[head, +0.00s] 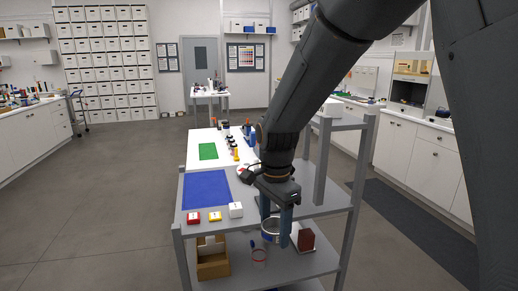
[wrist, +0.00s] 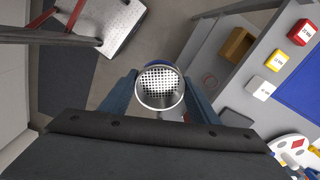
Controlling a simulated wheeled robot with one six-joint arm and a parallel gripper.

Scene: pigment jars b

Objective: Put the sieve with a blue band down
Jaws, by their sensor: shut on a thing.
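My gripper (head: 277,222) points down at the front of the grey shelf unit and is shut on the sieve (head: 270,236). In the wrist view the sieve (wrist: 160,98) is a round metal cup with a perforated bottom, held between the two blue-grey fingers (wrist: 160,86). A bit of its blue band (wrist: 157,63) shows at the far edge. In the head view the sieve hangs around the level between the upper and lower shelves. I cannot tell how far it is above the lower shelf (head: 232,284).
The upper shelf holds a blue mat (head: 206,189) and red (head: 193,217), yellow (head: 215,216) and white (head: 236,210) boxes.

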